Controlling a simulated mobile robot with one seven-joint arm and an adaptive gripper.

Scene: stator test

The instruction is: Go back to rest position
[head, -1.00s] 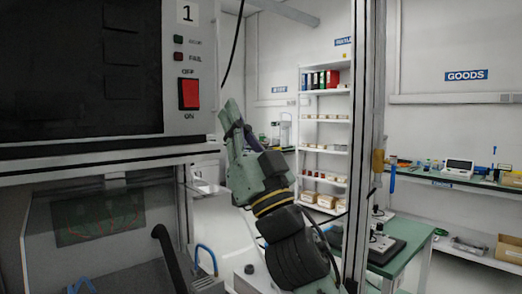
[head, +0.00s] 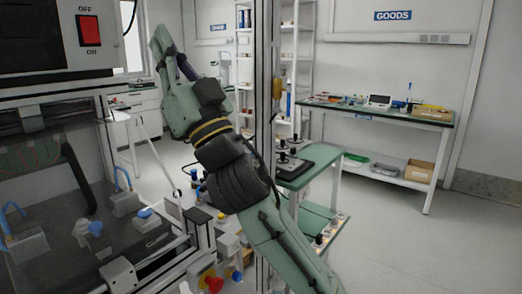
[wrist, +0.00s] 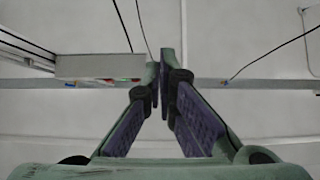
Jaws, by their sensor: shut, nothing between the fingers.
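My green arm rises from the lower right of the head view, and my gripper (head: 170,50) is at its top, raised in the air and pointing up. In the wrist view my gripper (wrist: 162,65) shows two fingers with purple pads that close together at their tips. It is shut and nothing is held between the fingers. The wrist view behind it shows mostly pale wall or ceiling.
A test machine with a red switch (head: 88,30) and a work surface with blue-handled clamps (head: 122,178) stands close at left. A metal upright (head: 264,120) is beside my arm. A green table (head: 296,172) and a workbench (head: 380,110) stand further right. The grey floor at right is clear.

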